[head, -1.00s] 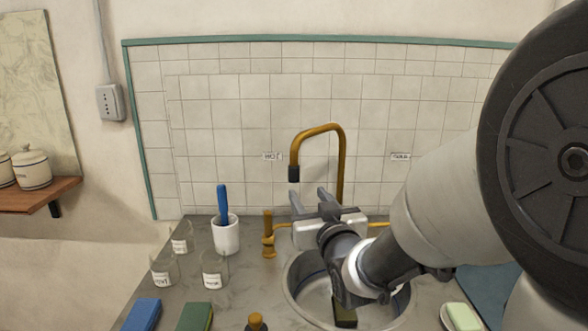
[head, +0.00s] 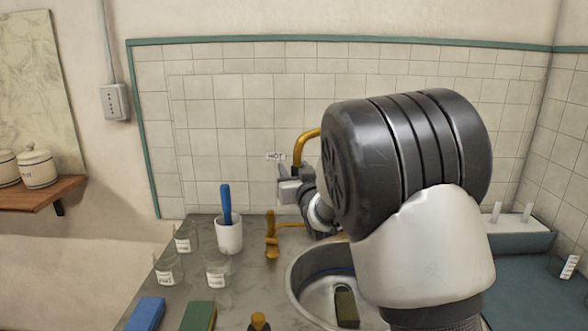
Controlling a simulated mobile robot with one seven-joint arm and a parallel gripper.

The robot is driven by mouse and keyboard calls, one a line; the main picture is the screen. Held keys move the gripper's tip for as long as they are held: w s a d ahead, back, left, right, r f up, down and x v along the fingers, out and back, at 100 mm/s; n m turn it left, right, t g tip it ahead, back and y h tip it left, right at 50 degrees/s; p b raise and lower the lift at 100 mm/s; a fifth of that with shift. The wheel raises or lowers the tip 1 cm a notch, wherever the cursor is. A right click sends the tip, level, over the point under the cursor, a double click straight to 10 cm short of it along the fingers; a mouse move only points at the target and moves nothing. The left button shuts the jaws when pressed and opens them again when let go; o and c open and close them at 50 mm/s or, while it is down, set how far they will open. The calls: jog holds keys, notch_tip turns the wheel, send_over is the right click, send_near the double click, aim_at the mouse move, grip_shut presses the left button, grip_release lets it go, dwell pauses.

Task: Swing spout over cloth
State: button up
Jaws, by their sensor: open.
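The brass spout (head: 303,142) arches over the back of the sink. Only its upper left bend shows; my arm hides the rest, and its dark tip cannot be made out. My gripper (head: 284,174) is open at the lower end of the spout's downward leg. One finger shows on the left side; the other is hard to make out. I cannot tell whether it touches the spout. A dark olive block-like item (head: 346,308) lies in the sink; I cannot tell whether it is the cloth.
The round sink (head: 303,283) is partly behind my arm. A brass tap handle (head: 271,238), a white cup with a blue-handled tool (head: 228,235) and labelled glass beakers (head: 218,270) stand to its left. Blue (head: 146,313) and green (head: 198,316) blocks lie in front.

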jog(key=shift+w+a, duration=0.1)
jog(key=shift+w, duration=0.25)
grip_shut()
jog(key=s+d+n+y, duration=0.1)
jog(key=s+d+y, duration=0.1)
jog(key=d, duration=0.4)
jog(key=s+d+n+g+y+b, duration=0.1)
jog(key=s+d+y, duration=0.1)
jog(key=s+d, duration=0.2)
jog(key=shift+s+d+f+n+g, duration=0.3)
jog(key=shift+s+d+n, duration=0.1)
jog(key=shift+d, duration=1.15)
